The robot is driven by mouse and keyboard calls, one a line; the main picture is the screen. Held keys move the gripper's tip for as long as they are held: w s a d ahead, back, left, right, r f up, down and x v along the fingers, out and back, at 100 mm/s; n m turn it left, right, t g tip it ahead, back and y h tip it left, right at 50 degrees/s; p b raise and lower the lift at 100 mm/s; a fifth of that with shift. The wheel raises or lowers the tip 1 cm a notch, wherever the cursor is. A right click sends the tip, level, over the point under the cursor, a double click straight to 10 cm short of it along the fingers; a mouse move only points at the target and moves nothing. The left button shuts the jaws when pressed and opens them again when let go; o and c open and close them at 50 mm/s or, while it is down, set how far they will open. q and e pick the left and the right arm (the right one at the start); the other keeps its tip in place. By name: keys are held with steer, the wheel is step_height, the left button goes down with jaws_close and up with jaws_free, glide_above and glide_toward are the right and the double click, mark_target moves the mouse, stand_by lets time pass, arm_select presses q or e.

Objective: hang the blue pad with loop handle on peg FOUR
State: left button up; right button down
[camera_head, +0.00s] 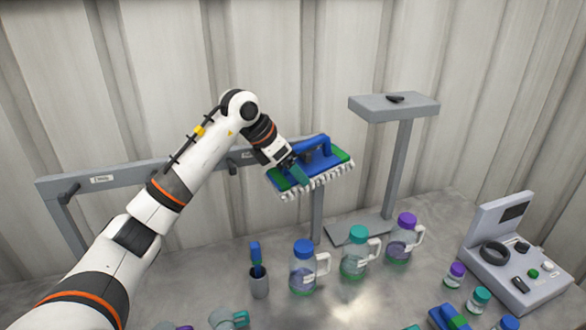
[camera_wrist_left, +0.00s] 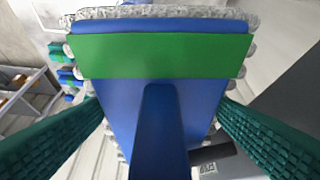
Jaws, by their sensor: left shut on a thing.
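The blue pad (camera_head: 322,160) has green bands, a pale fringe and a raised blue loop handle (camera_head: 312,146). My left gripper (camera_head: 299,172) is shut on it and holds it up in front of the rail's right part. In the left wrist view the pad's handle (camera_wrist_left: 160,125) lies between my two teal ridged fingers; the exact contact is unclear. The grey rail (camera_head: 130,174) carries a dark peg at its left end (camera_head: 69,193) and another near the middle (camera_head: 232,169). Their labels are too small to read. The pad and my arm hide part of the rail. My right gripper is out of view.
A grey stand (camera_head: 385,107) rises right of the pad. Below stand a blue-lidded jug (camera_head: 303,268), a teal-lidded jug (camera_head: 356,253), a purple-lidded jug (camera_head: 402,240) and a cup with a brush (camera_head: 259,284). A grey device (camera_head: 515,260) sits at the right.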

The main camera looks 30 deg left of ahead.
arm_select(q)
steer(key=shift+w+a, duration=0.45)
steer(key=shift+a, duration=0.1)
steer(key=shift+w+a+r, duration=0.1)
steer(key=shift+a, duration=0.2)
steer(key=shift+c, duration=0.5)
